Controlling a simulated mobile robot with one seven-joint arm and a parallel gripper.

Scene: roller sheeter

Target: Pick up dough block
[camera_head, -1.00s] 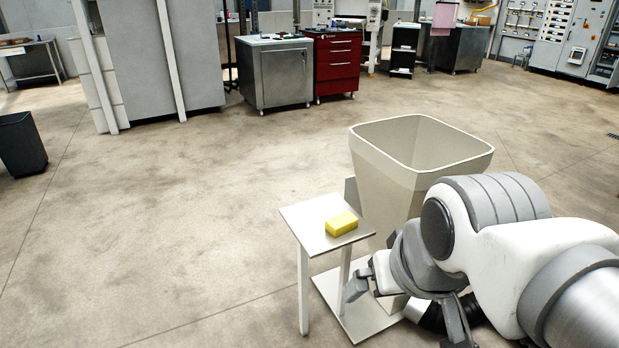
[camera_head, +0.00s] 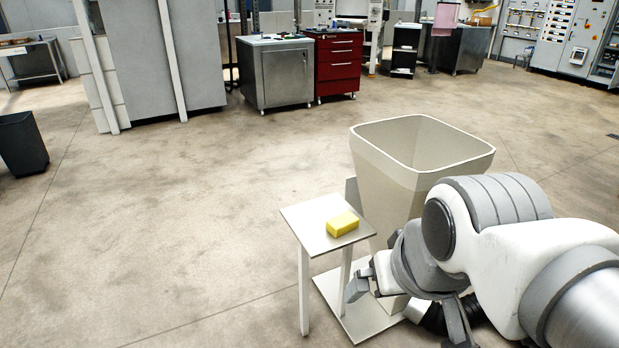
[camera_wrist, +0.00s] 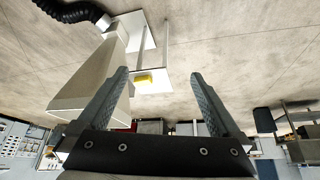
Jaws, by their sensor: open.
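The dough block (camera_head: 342,223) is a small yellow rectangular block. It lies on the small light-coloured table (camera_head: 305,226) in the head view, toward the table's right side. It also shows in the wrist view (camera_wrist: 144,79), where the picture is upside down. My gripper (camera_wrist: 160,75) is open in the wrist view, with its two dark fingers spread wide and nothing between them touching. In the head view my gripper (camera_head: 400,310) is below and to the right of the block, apart from it, partly hidden by my arm.
A large beige hopper (camera_head: 390,180) stands right behind the small table, close to the block and my arm. A grey bin (camera_head: 22,143) stands far left. A red drawer cabinet (camera_head: 338,65) and a grey cabinet (camera_head: 275,73) stand at the back. The floor at left is open.

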